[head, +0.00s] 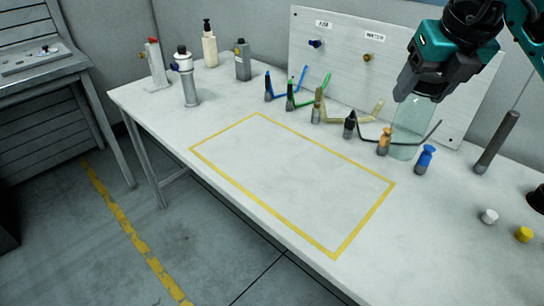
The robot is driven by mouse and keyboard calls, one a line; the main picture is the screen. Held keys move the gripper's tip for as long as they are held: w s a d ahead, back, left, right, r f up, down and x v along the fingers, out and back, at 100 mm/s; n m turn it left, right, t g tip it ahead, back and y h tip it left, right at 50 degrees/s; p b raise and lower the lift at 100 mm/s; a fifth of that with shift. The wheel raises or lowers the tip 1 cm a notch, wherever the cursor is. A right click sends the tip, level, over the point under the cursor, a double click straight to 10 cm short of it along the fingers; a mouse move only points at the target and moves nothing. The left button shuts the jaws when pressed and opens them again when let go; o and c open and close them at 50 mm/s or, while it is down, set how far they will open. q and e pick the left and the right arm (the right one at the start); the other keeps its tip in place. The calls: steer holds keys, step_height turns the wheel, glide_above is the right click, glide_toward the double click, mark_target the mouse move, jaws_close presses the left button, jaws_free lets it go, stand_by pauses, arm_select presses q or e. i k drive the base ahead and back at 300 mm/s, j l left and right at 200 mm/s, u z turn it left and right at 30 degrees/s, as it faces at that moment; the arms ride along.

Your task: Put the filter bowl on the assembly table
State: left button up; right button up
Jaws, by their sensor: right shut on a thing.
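The filter bowl (408,125) is a clear, pale green cylinder. It is upright below my right gripper (413,92), which is shut on its upper end. It is at the back right of the assembly table (285,185), behind the orange-topped fitting (384,141) and the blue-topped fitting (424,160). I cannot tell whether its base touches the tabletop. My left gripper is not in view.
A yellow taped rectangle (227,180) on the table is empty. Several small fittings with bent tubes (290,95) line its back side. A panel labelled AIR and WATER (335,60) stands behind. White (489,216) and yellow (524,234) caps lie at right.

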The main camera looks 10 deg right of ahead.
mark_target(256, 147)
steer(key=i+j, duration=1.15)
